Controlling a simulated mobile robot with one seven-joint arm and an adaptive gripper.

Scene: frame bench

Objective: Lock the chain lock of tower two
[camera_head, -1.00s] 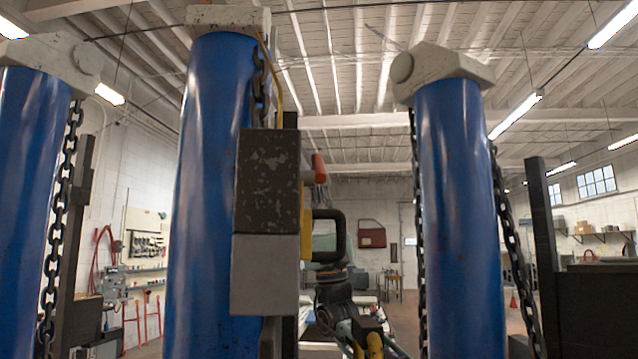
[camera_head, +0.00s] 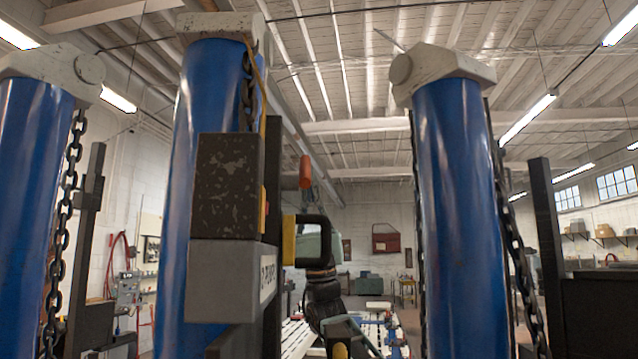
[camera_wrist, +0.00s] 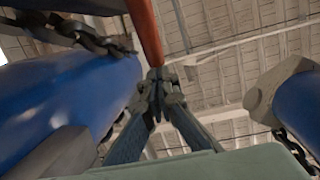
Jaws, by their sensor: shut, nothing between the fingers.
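The middle blue tower (camera_head: 195,110) carries a dark speckled box over a grey box (camera_head: 220,285) with a white label that I cannot fully read. A chain (camera_head: 249,90) hangs at its upper right side. An orange-red lever (camera_head: 305,172) points up beside the box; in the wrist view the red lever (camera_wrist: 146,30) comes down from the top edge. My gripper (camera_wrist: 158,82) is shut and empty, its fingertips at the lever's lower end; I cannot tell whether they touch.
Another blue tower (camera_head: 455,200) with a chain stands to the right, and one (camera_head: 30,180) to the left. Dark posts (camera_head: 545,220) stand beside them. A yellow bracket (camera_head: 289,242) joins the loop on the middle tower. Open floor and a workbench lie behind.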

